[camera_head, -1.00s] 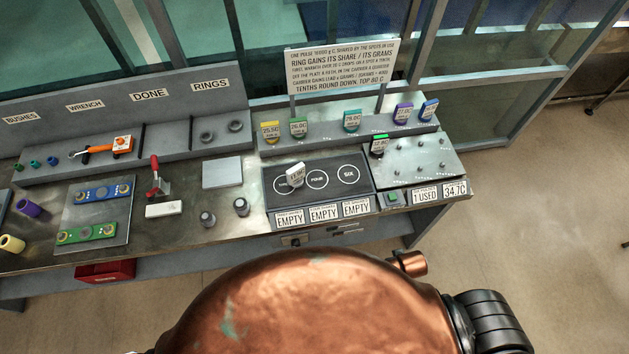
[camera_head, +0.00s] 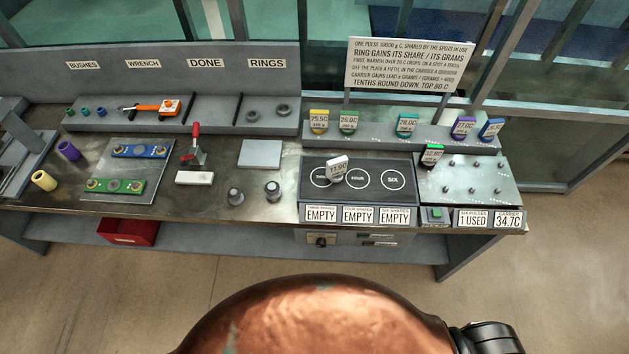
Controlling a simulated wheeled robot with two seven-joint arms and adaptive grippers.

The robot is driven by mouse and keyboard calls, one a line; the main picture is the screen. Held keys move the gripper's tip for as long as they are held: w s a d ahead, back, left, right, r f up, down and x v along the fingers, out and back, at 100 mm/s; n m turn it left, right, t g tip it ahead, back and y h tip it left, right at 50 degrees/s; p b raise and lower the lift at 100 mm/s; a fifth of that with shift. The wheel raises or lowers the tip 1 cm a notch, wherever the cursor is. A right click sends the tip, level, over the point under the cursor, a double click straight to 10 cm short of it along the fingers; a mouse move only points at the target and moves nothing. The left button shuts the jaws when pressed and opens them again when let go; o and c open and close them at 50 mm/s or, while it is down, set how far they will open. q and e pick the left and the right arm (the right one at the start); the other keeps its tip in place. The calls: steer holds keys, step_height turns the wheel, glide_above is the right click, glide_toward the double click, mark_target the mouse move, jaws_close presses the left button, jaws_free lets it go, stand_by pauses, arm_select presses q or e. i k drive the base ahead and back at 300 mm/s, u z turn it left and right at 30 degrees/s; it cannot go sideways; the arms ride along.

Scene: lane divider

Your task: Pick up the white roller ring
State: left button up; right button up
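The white roller ring (camera_head: 337,168) appears as a small white piece with a temperature tag. It stands on the left circle of the dark plate (camera_head: 354,198), which has three circles in a row. The tag hides most of the ring, and its small digits are hard to read. Neither of my grippers is in view. Only copper-coloured and black parts of my own body show at the bottom edge.
Yellow, green, teal, purple and blue tagged pieces line the back ledge (camera_head: 385,132). A green-black tagged piece (camera_head: 432,155) stands by the pegged metal plate (camera_head: 468,185). Two grey knobs (camera_head: 254,194) stand left of the dark plate. A sign (camera_head: 409,66) rises behind.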

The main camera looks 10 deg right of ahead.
mark_target(337, 166)
steer(key=u, duration=0.65)
steer(key=k, duration=1.2)
steer(key=z, duration=0.45)
